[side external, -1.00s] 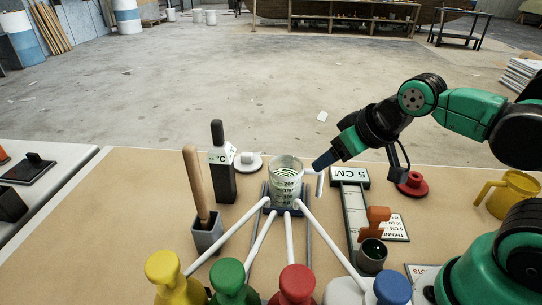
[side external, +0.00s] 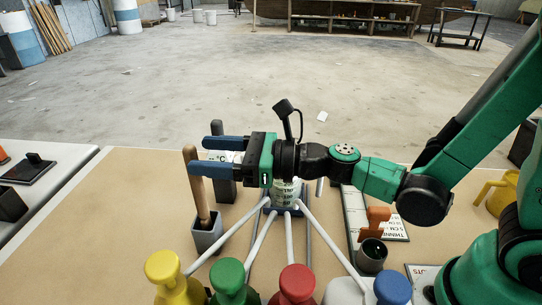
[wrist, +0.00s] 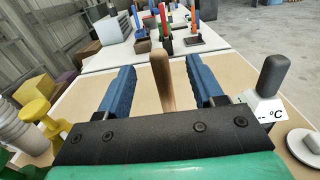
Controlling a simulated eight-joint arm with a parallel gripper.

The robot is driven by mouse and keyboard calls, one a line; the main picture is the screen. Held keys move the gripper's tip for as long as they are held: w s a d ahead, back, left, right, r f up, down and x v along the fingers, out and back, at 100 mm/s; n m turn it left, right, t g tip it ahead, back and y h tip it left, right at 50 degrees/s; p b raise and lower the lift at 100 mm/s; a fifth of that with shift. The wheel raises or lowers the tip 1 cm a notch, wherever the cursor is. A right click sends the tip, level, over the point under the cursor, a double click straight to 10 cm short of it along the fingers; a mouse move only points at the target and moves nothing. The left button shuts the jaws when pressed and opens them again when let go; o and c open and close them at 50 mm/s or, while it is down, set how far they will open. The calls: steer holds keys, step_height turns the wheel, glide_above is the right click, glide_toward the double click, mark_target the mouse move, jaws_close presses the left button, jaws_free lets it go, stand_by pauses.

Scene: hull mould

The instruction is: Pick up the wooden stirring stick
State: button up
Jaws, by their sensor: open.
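The wooden stirring stick (side external: 197,190) stands upright, leaning slightly, in a small grey square holder (side external: 207,236) on the left of the bench. My gripper (side external: 205,155) is open, with its blue fingers pointing left, level with the stick's upper part. In the wrist view the stick (wrist: 161,78) shows between the two open fingers (wrist: 160,88), apart from both. The holder is hidden in the wrist view.
A dark thermometer (side external: 220,190) stands close behind the stick, near the far finger. A measuring cup (side external: 285,193) is behind my wrist. Yellow (side external: 163,268), green (side external: 228,275), red (side external: 297,282) and blue (side external: 392,285) pump tops line the front.

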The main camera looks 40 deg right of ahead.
steer(key=x, duration=0.5)
steer(key=shift+a, duration=0.1)
jaws_close()
